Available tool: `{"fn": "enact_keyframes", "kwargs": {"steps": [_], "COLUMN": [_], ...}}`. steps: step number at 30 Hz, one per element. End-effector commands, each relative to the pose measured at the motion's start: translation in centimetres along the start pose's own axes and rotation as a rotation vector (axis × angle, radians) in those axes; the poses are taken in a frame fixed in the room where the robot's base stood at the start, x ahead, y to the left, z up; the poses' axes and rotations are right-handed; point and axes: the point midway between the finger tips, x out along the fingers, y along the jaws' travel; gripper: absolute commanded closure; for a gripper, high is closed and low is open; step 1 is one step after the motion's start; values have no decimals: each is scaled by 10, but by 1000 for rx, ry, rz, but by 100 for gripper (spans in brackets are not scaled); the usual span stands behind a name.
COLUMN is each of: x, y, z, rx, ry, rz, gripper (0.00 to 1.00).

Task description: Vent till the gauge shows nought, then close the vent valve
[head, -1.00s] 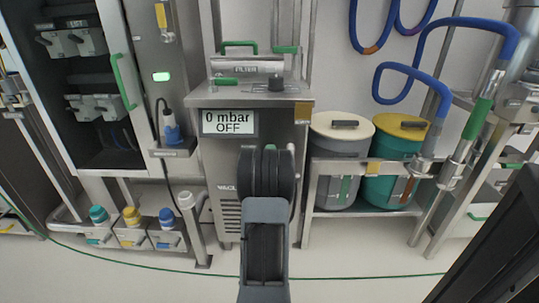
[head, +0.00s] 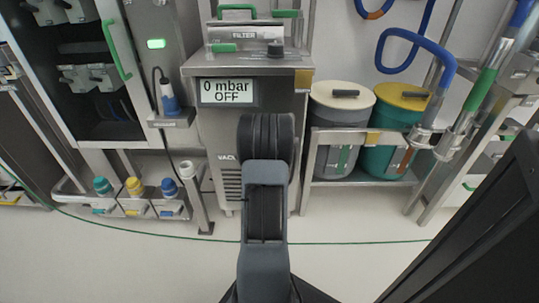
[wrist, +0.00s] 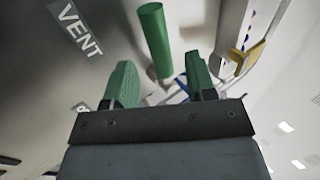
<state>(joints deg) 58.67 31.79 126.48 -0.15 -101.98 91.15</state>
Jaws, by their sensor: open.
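The gauge display (head: 227,91) on the steel vacuum unit (head: 220,142) reads "0 mbar OFF" in the head view. In the wrist view a VENT label (wrist: 75,30) is on the unit's face at upper left. A green bar handle (wrist: 156,40) beside it appears to be the vent valve's lever; it stands nearly upright in the picture. My gripper (wrist: 160,72) is open, its two green fingers spread to either side of the handle's lower end, with gaps visible. In the head view my arm hides the gripper and the valve.
A lidded grey bin (head: 341,105) and a teal bin with a yellow lid (head: 398,115) stand on a rack at right. Blue hoses (head: 410,38) hang above. Small capped bottles (head: 134,187) sit low at left.

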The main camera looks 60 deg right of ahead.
Motion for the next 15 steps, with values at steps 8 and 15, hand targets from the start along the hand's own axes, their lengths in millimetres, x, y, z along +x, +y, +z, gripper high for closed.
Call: {"fn": "enact_keyframes", "kwargs": {"steps": [8, 15], "x": [-57, -83], "y": [0, 3], "z": [0, 0], "rx": [0, 0], "ry": [1, 1], "rz": [6, 0], "gripper": [49, 49]}}
